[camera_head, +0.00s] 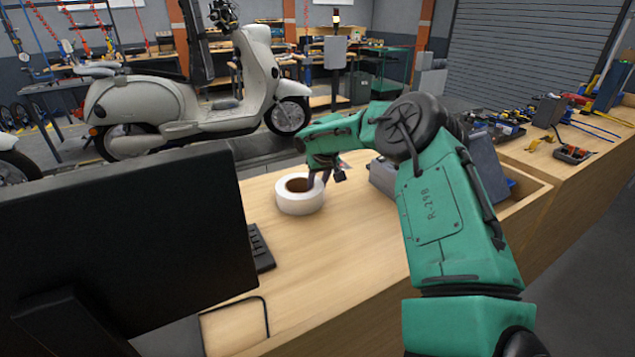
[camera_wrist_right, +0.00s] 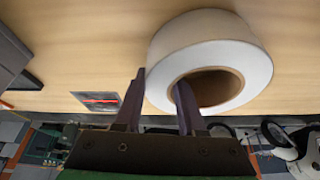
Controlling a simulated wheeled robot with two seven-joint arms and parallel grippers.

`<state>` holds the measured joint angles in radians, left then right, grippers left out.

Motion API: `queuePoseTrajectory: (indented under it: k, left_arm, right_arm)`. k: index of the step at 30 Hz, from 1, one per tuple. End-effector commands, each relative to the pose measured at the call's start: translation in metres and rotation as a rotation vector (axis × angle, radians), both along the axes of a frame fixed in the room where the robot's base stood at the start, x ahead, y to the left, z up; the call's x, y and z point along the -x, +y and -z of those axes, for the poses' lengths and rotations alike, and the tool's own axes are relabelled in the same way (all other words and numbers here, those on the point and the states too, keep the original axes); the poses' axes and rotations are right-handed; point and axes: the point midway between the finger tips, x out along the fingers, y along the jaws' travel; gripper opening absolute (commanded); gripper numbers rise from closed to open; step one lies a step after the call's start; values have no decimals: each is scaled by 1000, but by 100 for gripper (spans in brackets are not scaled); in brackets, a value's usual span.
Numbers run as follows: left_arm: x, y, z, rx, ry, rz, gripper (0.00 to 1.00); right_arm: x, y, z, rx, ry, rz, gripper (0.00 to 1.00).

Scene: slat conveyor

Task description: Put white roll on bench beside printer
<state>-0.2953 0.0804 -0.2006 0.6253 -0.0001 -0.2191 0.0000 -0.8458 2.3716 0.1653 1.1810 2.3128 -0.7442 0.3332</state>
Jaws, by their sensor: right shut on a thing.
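The white roll (camera_head: 300,207) is at the bench's far edge, left of my right arm, with its hole facing up. It also shows in the right wrist view (camera_wrist_right: 212,32). My right gripper (camera_head: 318,178) is shut on the roll's wall; in the wrist view its fingers (camera_wrist_right: 158,82) straddle it, one inside the hole and one outside. I cannot tell whether the roll touches the bench (camera_head: 325,255). A grey box (camera_head: 383,176), apparently the printer, stands right of the roll, largely hidden behind my right arm. My left gripper is out of view.
A black monitor (camera_head: 130,235) fills the left foreground, with a keyboard (camera_head: 260,248) beside it. A small printed card (camera_wrist_right: 97,101) lies near the gripper. Bare bench lies in front of the roll. The conveyor and a cream scooter (camera_head: 190,105) are behind.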

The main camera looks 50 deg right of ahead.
Motion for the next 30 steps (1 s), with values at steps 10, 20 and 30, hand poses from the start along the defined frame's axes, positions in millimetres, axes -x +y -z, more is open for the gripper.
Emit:
queuePoseTrajectory:
  k: [10, 20, 30]
  left_arm:
    - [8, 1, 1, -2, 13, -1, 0]
    - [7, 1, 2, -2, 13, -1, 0]
    - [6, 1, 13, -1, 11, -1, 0]
  right_arm:
    - [1, 0, 2, 1, 4, 0, 69]
    - [2, 1, -4, 0, 1, -1, 69]
    - [24, 11, -64, -1, -5, -1, 69]
